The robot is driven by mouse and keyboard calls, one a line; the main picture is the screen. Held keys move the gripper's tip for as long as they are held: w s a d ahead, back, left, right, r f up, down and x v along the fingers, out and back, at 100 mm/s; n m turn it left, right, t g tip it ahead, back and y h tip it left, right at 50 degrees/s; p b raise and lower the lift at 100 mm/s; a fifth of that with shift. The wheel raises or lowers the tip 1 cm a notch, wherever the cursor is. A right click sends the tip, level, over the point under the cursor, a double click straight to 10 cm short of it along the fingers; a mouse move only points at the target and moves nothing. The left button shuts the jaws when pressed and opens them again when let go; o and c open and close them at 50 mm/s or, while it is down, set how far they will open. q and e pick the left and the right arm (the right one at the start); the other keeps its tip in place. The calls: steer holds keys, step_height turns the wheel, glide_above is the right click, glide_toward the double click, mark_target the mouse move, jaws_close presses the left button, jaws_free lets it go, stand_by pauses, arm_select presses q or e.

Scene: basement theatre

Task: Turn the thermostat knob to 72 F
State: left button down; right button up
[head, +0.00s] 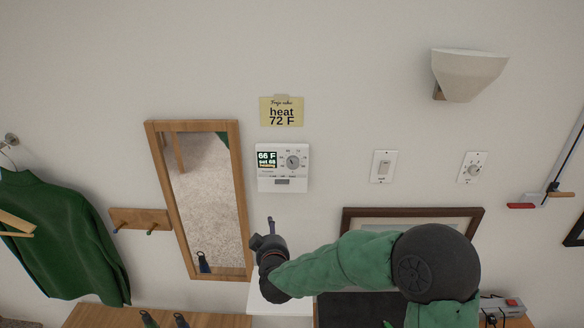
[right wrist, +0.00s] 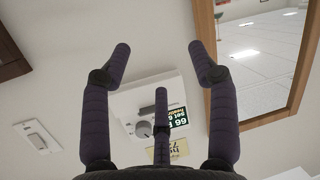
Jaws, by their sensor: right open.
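The white thermostat (head: 283,181) is on the wall, with a round grey knob (head: 293,162) at its upper right. Its display (head: 267,159) reads 66 F, with a set line that looks like 68. My right gripper (head: 270,227) is just below the thermostat in the head view, apart from the knob. In the right wrist view, its three dark fingers (right wrist: 158,62) are spread and empty. The thermostat (right wrist: 125,101) and knob (right wrist: 144,129) appear upside down there, partly hidden behind a finger. My left gripper is not in view.
A yellow note (head: 281,112) above the thermostat says heat 72 F. A wood-framed mirror (head: 240,215) hangs close on the left. A light switch (head: 383,166) and a dial plate (head: 473,168) are to the right.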

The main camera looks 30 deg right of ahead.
mark_target(293, 165)
steer(key=s+d+r+m+t+h, duration=0.1)
steer(key=s+d+r+h, duration=0.15)
steer(key=r, duration=0.55)
steer(key=s+d+r+m+h, duration=0.1)
steer(key=d+r+h, duration=0.15)
steer(key=r, duration=0.65)
steer(key=p+x, duration=0.1)
steer(key=x, duration=0.9)
steer(key=shift+w+d+f, duration=0.2)
steer(key=shift+w, duration=0.1)
steer(key=c, duration=1.1)
